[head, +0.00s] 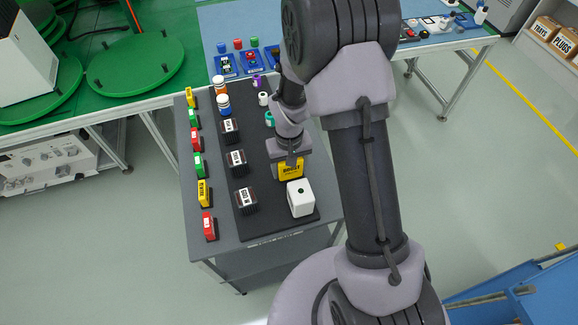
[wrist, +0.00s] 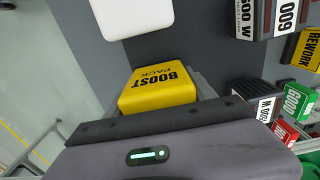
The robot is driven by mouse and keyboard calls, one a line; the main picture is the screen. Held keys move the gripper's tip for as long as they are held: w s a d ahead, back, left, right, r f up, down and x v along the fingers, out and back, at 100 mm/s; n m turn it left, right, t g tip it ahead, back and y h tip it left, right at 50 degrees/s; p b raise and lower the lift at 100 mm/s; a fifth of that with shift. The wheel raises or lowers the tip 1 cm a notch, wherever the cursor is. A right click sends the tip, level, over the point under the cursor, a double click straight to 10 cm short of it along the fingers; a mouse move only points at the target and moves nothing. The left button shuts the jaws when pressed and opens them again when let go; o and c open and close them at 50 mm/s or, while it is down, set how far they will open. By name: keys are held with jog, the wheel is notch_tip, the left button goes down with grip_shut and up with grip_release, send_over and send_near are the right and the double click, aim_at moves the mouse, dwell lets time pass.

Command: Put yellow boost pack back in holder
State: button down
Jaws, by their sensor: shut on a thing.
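The yellow boost pack (head: 291,171) is at the right side of the dark mat on the grey table, just above the white block in the head view. It also shows in the wrist view (wrist: 157,88), with its BOOST PACK label facing the camera. My gripper (head: 290,160) is shut on the pack from its far side in the head view. The fingertips are mostly hidden. I cannot tell whether the pack touches the mat, and I cannot make out an empty holder for it.
The white block (head: 300,198) stands close to the pack. Black labelled units (head: 245,200) stand left of it, then a row of coloured tags (head: 203,192) along the table's left edge. Small bottles (head: 224,104) stand farther back. The mat between pack and black units is clear.

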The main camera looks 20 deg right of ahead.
jog(key=shift+f+b, duration=0.4)
jog(key=shift+f, duration=0.05)
jog(key=shift+c, duration=1.2)
grip_release()
notch_tip(320, 180, up, 18)
jog(key=p, duration=0.4)
jog(key=shift+f, duration=0.25)
jog(key=s+a+r+m+t+y+b, duration=0.1)
jog(key=s+a+r+m+t+b, duration=0.1)
jog(key=s+b, duration=0.4)
jog(key=s+a+r+m+t+y+b, duration=0.1)
jog(key=s+b, duration=0.5)
jog(key=s, duration=0.6)
notch_tip(320, 180, up, 2)
jog(key=a+m+t, duration=0.1)
jog(key=t, duration=0.1)
jog(key=shift+s+t, duration=0.3)
jog(key=shift+t, duration=0.1)
